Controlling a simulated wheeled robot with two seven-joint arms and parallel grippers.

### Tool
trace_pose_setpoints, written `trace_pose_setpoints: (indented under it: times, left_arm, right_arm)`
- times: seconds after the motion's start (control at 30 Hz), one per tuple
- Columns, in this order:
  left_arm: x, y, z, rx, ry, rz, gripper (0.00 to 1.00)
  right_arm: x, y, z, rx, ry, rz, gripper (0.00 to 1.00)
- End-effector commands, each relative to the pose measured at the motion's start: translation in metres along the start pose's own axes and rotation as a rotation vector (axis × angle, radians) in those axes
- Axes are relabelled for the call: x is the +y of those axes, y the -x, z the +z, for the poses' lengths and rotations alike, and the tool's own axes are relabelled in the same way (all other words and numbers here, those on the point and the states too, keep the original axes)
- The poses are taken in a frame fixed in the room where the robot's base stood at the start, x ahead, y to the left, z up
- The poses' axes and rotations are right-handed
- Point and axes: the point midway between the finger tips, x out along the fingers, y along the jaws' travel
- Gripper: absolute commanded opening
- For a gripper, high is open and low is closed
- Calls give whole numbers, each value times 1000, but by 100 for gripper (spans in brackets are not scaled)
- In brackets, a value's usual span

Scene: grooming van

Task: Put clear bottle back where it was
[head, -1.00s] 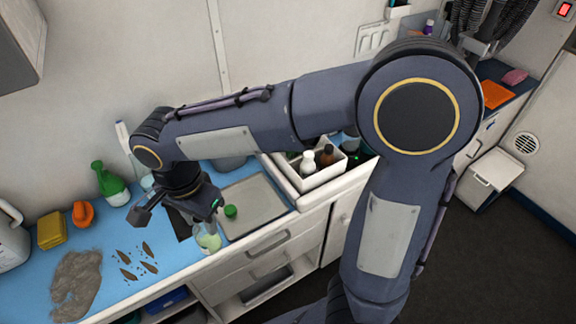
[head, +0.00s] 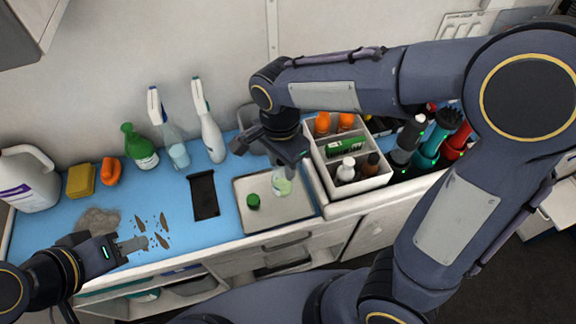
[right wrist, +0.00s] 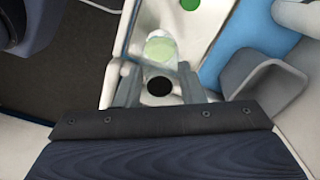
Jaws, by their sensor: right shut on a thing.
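In the right wrist view the bottle (right wrist: 160,50) sits between the fingers of the right gripper (right wrist: 158,84). A green cap (head: 253,201) lies on the tray to the left of the bottle. My left gripper (head: 132,245) is at the counter's front edge, near the dark debris; its finger gap is not clear.
A white divided caddy (head: 350,187) with bottles stands right of the tray. A black flat item (head: 204,195) lies left of it. Spray bottles (head: 208,134), a yellow sponge (head: 81,180) and a white jug (head: 28,180) line the back. The blue counter between is partly clear.

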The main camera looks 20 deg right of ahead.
Motion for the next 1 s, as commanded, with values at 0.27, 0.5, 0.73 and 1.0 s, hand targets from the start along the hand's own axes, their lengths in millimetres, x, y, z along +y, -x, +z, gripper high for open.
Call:
trace_pose_setpoints:
  times: [0.27,0.5,0.73,1.0]
  left_arm:
    - [1,1,0,0,0,0,36]
    - [0,1,0,0,0,0,36]
    - [0,1,0,0,0,0,36]
    - [-1,-1,1,0,0,0,36]
  right_arm:
    - [-14,-35,-25,0,1,3,0]
    - [-19,-62,-33,0,3,6,0]
    - [-19,-77,-33,0,2,0,0]
    - [-19,-80,-33,0,2,0,0]
